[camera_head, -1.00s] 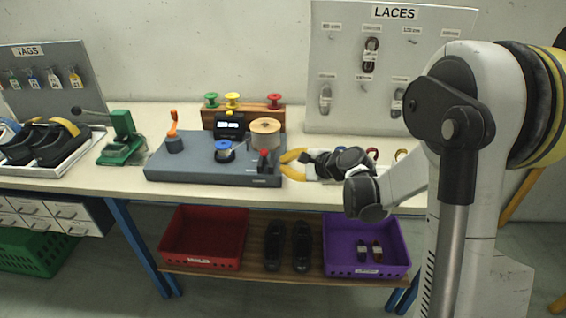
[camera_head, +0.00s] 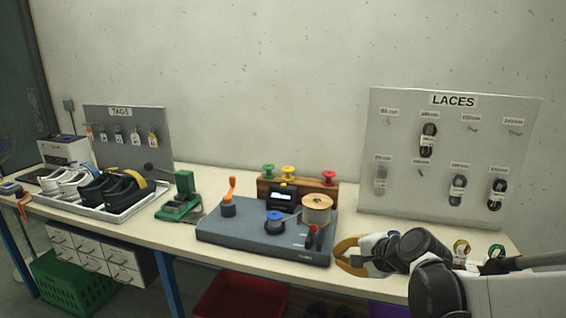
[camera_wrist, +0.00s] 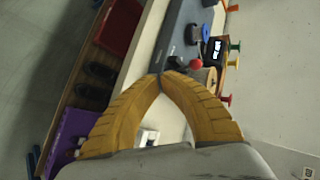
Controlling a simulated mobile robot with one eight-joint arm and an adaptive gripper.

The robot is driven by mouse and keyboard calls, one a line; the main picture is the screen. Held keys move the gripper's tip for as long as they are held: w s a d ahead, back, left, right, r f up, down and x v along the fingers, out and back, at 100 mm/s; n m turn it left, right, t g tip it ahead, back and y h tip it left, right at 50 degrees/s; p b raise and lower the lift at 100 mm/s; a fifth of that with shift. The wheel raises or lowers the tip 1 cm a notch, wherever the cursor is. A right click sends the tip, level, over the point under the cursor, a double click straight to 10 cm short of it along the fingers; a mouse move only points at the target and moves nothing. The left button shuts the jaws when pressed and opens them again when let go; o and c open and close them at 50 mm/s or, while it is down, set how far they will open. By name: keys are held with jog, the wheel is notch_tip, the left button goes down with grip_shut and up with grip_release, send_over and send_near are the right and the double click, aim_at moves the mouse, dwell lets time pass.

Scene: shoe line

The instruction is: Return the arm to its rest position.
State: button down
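My gripper (camera_head: 342,255) has curved yellow fingers and is over the front part of the bench, just right of the grey machine base (camera_head: 250,238). In the wrist view my gripper (camera_wrist: 162,75) has its fingertips together, with nothing visible between them. My arm reaches in from the lower right of the head view; most of it is out of frame.
The grey base carries an orange-handled crank, a blue spool (camera_head: 274,217) and a tan spool (camera_head: 317,205). A LACES board (camera_head: 400,190) stands behind the gripper. A shoe tray (camera_head: 130,205) and green press (camera_head: 182,205) are left. A red bin (camera_head: 240,295) is below.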

jog(key=s+d+r+n+g+h, duration=0.1)
jog(key=s+n, duration=0.5)
jog(key=s, duration=0.6)
jog(key=s+d+n+g+h, duration=0.1)
jog(key=s+n+h, duration=0.3)
jog(key=s, duration=0.8)
jog(key=shift+d+r+n, duration=0.35)
jog(key=shift+d+n, duration=0.2)
jog(key=shift+n, duration=0.65)
